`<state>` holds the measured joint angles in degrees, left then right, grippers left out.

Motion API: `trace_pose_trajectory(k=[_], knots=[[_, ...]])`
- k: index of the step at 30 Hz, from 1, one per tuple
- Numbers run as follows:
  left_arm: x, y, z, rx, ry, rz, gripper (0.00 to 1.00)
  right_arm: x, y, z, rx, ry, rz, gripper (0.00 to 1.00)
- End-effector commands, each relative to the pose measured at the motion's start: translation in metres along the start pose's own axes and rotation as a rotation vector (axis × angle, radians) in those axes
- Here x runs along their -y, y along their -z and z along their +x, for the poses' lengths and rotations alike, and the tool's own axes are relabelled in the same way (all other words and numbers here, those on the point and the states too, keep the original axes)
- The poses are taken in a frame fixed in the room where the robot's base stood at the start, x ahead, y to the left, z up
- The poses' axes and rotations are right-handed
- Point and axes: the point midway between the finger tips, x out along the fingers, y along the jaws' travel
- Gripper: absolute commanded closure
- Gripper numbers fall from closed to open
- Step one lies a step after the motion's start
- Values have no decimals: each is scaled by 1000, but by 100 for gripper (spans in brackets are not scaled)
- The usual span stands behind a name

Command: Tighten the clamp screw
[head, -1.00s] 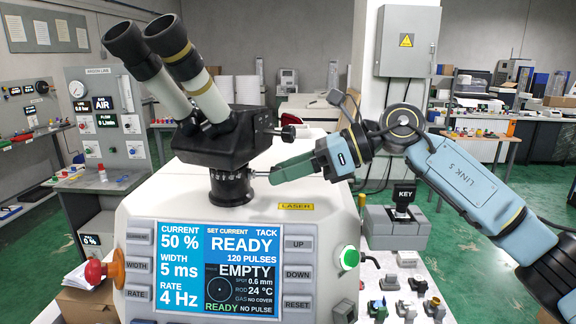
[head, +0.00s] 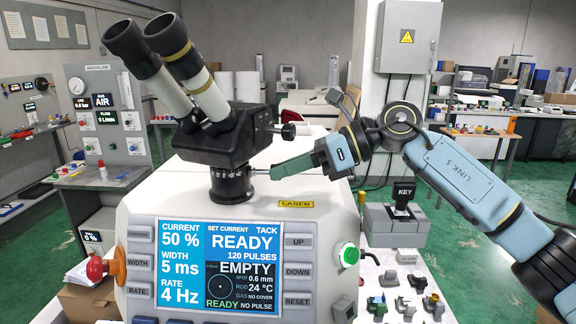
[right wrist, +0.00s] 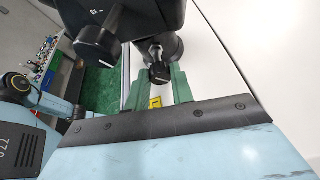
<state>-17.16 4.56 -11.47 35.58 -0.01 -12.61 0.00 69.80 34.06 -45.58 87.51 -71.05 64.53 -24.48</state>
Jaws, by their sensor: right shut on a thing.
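The clamp screw (head: 261,173) sticks out to the right from the black collar (head: 231,185) under the microscope head (head: 222,138). In the head view only its thin shank shows; the fingers hide its end. My right gripper (head: 274,173) reaches in from the right with its green fingers at the screw. In the right wrist view the screw's dark knob (right wrist: 159,73) sits between the two green fingertips, and the gripper (right wrist: 160,82) is shut on it. My left gripper is not in view.
A black side knob (head: 288,132) of the microscope is just above the fingers; it is also close in the right wrist view (right wrist: 97,46). The white laser housing (head: 160,195) with its screen (head: 218,267) lies below. A KEY block (head: 395,220) stands to the right.

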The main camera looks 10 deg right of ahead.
Motion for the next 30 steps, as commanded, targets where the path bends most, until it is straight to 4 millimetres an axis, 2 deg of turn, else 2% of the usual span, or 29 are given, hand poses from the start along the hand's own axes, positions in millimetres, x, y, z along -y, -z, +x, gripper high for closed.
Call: trace_pose_trajectory(k=[18,30], knots=[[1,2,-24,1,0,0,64,4,-2,0,-25,-160,394,99],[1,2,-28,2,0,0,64,5,-1,0,-31,-202,501,99]])
